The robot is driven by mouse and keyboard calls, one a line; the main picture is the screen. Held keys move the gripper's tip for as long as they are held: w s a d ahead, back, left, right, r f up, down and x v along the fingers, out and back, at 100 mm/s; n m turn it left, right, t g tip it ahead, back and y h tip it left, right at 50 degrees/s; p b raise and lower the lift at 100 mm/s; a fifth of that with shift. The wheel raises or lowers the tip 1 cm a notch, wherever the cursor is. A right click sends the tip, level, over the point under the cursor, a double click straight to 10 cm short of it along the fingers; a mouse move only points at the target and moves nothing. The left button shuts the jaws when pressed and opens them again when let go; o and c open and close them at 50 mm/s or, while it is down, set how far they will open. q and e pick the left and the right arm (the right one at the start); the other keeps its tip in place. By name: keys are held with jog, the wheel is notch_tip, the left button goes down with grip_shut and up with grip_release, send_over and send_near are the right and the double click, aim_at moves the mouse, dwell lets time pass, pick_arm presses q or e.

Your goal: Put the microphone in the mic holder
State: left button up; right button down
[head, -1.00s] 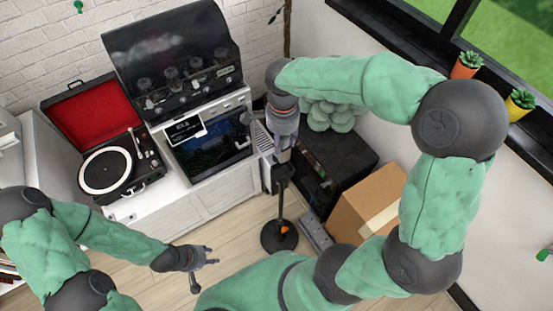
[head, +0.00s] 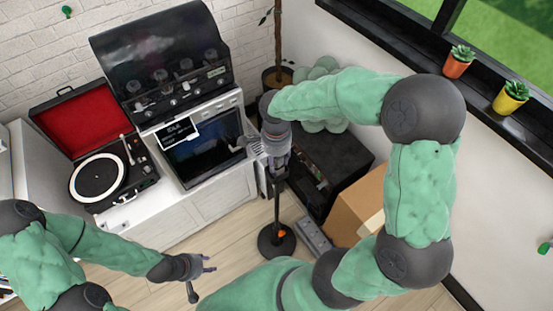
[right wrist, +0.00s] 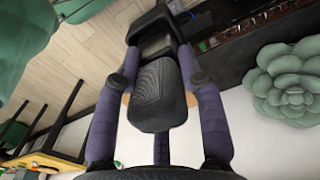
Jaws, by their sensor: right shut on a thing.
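The microphone (right wrist: 155,95), with a dark mesh head, is between the two purple fingers of my right gripper (right wrist: 156,75) in the right wrist view. My right gripper (head: 278,168) is shut on it, directly over the top of the stand. The black mic holder (right wrist: 150,22) shows just beyond the microphone in the right wrist view. I cannot tell whether the microphone touches it or sits inside it. In the head view the gripper hides the microphone and much of the holder; the stand's round base (head: 277,241) is on the floor. My left gripper (head: 208,265) is open and empty.
A black cabinet (head: 335,165) stands right behind the stand, with a cardboard box (head: 357,205) and a grey power strip (head: 313,233) beside it. A white cabinet (head: 210,205) with a record player (head: 98,181) is at left. Floor in front of it is clear.

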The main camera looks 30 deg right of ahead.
jog(key=shift+f, duration=0.15)
jog(key=c, duration=0.8)
grip_release()
jog(key=shift+o, duration=0.2)
jog(key=shift+r, duration=0.5)
notch_tip(320, 180, up, 11)
jog(key=p, duration=0.3)
jog(key=shift+w+r, duration=0.1)
jog(key=shift+r, duration=0.1)
jog(key=shift+f, duration=0.1)
